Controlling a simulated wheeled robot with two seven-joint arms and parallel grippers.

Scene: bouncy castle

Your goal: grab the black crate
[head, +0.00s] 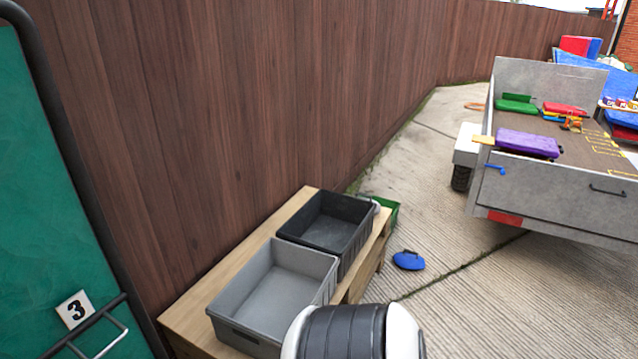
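The black crate (318,245) stands upright on a low wooden table (190,316) against the brown fence. It is open at the top and looks empty. A grey crate (225,325) stands directly in front of it on the same table, close to or touching it. A rounded white and black part of my own body shows at the bottom and hides the near corner of the grey crate. Neither my left nor my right gripper is in the head view.
A green crate (393,216) sits behind the table's far right end. A blue object (408,261) lies on the concrete. A grey trailer (560,190) with several coloured items stands to the right. A green panel (50,200) with number 3 is at left. Concrete between table and trailer is mostly clear.

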